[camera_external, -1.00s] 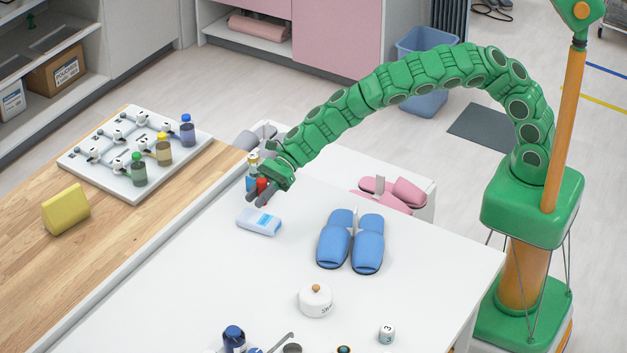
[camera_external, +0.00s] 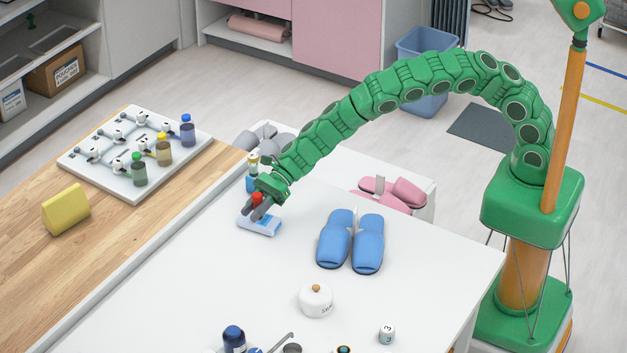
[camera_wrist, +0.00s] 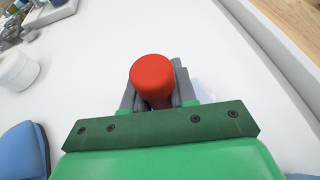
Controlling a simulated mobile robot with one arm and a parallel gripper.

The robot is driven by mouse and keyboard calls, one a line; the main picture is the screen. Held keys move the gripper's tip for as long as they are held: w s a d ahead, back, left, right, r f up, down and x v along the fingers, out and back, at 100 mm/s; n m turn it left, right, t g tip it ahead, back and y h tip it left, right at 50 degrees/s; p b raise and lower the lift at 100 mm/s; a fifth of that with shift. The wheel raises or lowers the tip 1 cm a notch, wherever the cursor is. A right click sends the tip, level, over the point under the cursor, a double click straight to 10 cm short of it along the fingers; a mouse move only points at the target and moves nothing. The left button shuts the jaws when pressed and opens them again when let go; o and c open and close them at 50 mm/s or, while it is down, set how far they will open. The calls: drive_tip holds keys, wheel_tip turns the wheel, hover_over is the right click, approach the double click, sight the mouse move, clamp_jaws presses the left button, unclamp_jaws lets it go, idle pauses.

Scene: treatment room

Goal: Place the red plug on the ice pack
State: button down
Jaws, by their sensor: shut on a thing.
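The red plug (camera_external: 257,198) is held between the fingers of my gripper (camera_external: 256,213). In the wrist view the plug (camera_wrist: 152,78) shows its round red top, with the grey fingers of my gripper (camera_wrist: 155,98) close on both sides. The ice pack (camera_external: 262,227), a small white and blue block, lies on the white table (camera_external: 190,290). My gripper and the plug are over its upper left part in the external view. I cannot tell whether the plug touches the pack. In the wrist view the pack is mostly hidden behind the plug and gripper.
Blue slippers (camera_external: 350,241) lie right of the ice pack. A small bottle (camera_external: 252,170) stands just behind my gripper. A white lidded pot (camera_external: 315,299) and a dark blue bottle (camera_external: 234,339) stand nearer the front. The table between the pack and pot is clear.

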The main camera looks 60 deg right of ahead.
drive_tip(key=shift+f, duration=0.15)
drive_tip(key=c, duration=0.9)
unclamp_jaws()
drive_tip(key=shift+r, duration=0.2)
drive_tip(key=v, duration=1.2)
drive_tip(key=shift+w, duration=0.1)
